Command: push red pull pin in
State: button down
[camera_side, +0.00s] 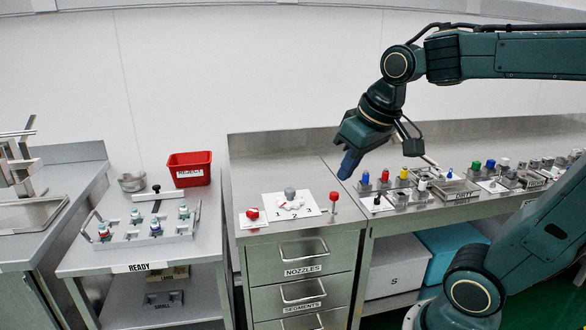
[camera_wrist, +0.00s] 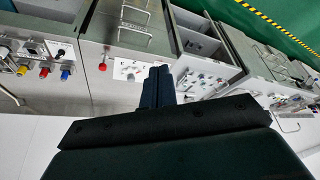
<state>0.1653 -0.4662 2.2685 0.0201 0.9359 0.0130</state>
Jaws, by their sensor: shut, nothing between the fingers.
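The red pull pin (camera_side: 334,197) stands upright on a thin stem at the front right of the drawer cabinet top, beside the white plate marked 1, 2, 3 (camera_side: 302,207). My gripper (camera_side: 348,166) is shut and empty. It hangs above and a little behind and right of the pin, apart from it. In the wrist view my gripper (camera_wrist: 158,72) covers part of the plate.
A grey knob (camera_side: 290,193) sits on the numbered plate, with a red knob (camera_side: 252,213) to its left. A row of coloured parts (camera_side: 404,174) stands on the counter to the right. A red REJECT bin (camera_side: 190,168) and the READY rack (camera_side: 140,228) are at left.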

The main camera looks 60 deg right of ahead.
jog(key=w+d+m+g, duration=0.1)
jog(key=w+d+m, duration=0.1)
jog(key=w+d, duration=0.3)
jog(key=m+g, duration=0.3)
jog(key=m, duration=0.2)
send_over(335, 194)
jog(key=s+a, duration=0.1)
jog(key=a, duration=0.1)
notch_tip(335, 194, down, 7)
jog(key=shift+d+f, duration=0.15)
jog(key=shift+d, duration=0.05)
jog(key=shift+f, duration=0.15)
jog(key=f, duration=0.4)
jog(key=d+f, duration=0.1)
jog(key=f, duration=0.4)
jog(key=w+f, duration=0.1)
jog(key=f, duration=0.3)
jog(key=shift+d+f, duration=0.25)
jog(key=shift+f, duration=0.05)
jog(key=shift+f+h, duration=0.3)
jog(key=shift+f, duration=0.95)
